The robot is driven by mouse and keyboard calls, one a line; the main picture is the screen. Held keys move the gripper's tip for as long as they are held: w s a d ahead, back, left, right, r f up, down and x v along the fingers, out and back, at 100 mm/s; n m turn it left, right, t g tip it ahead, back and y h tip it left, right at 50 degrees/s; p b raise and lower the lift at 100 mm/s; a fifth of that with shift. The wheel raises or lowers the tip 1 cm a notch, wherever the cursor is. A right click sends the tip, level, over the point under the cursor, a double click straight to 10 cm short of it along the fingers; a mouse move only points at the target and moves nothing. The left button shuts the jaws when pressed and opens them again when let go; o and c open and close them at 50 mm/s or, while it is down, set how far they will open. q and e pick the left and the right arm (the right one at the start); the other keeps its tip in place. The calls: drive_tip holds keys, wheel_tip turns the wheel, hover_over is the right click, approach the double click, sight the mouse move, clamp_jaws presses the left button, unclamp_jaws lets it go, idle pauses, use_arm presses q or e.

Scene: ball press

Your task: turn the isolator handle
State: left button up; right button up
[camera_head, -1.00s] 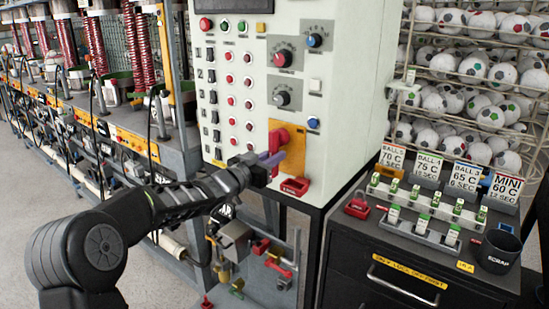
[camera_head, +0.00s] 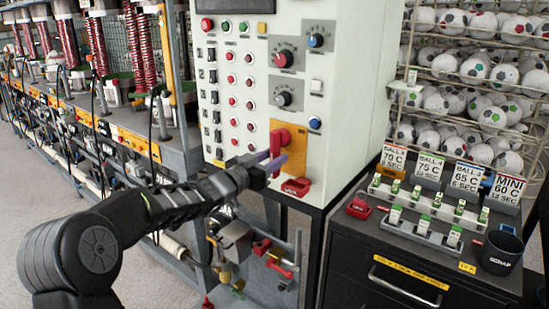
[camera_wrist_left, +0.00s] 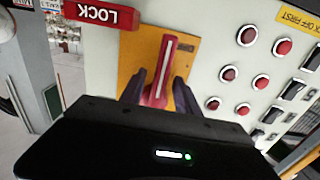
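The isolator handle (camera_head: 276,143) is a red lever on a yellow plate (camera_head: 298,153) low on the front of the pale control cabinet. In the left wrist view the handle (camera_wrist_left: 164,65) stands out between the two dark fingers of my left gripper (camera_wrist_left: 160,88). The fingers are spread, one on each side of it, with narrow strips of yellow plate visible beside it. In the head view my left gripper (camera_head: 270,166) is at the handle's lower end, with purple-looking fingertips. The handle's lower part is partly hidden by the gripper. My right gripper is not in view.
A red LOCK block (camera_wrist_left: 100,14) sits beside the yellow plate; it also shows in the head view (camera_head: 296,187). Push buttons and knobs cover the control cabinet (camera_head: 345,110). A black drawer unit (camera_head: 400,270) with a scrap cup (camera_head: 500,252) stands at right. Pipes and valves hang below.

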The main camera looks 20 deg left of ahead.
use_arm(q)
drive_tip(key=v, duration=0.6)
drive_tip(key=shift+s+b, duration=0.35)
drive_tip(key=shift+s, duration=0.05)
drive_tip(key=shift+a, duration=0.15)
drive_tip(key=s+d+f+n+g+y, duration=0.1)
drive_tip(key=s+d+f+n+g, duration=0.15)
drive_tip(key=f, duration=0.85)
drive_tip(key=s+d+f+n+g+y+p, duration=0.1)
drive_tip(key=s+d+f+g, duration=0.2)
drive_tip(key=f, duration=0.8)
drive_tip(key=s+d+f+n+g+y, duration=0.1)
drive_tip(key=s+d+f+n+g, duration=0.2)
drive_tip(key=f, duration=0.8)
drive_tip(key=s+d+f+g, duration=0.2)
drive_tip(key=s+d+f, duration=0.3)
drive_tip(key=s, duration=0.5)
drive_tip(key=s+d+f+g+h+p, duration=0.1)
drive_tip(key=s+d+f+g, duration=0.2)
drive_tip(key=s, duration=0.8)
drive_tip(key=s+d+f+m+g+h+p, duration=0.1)
drive_tip(key=s+d+f+g, duration=0.2)
drive_tip(key=s+d+f, duration=0.4)
drive_tip(key=s+f, duration=0.1)
drive_tip(key=s, duration=0.2)
drive_tip(key=shift+s+d+f, duration=0.15)
drive_tip(key=shift+s+f, duration=0.05)
drive_tip(key=shift+f, duration=0.15)
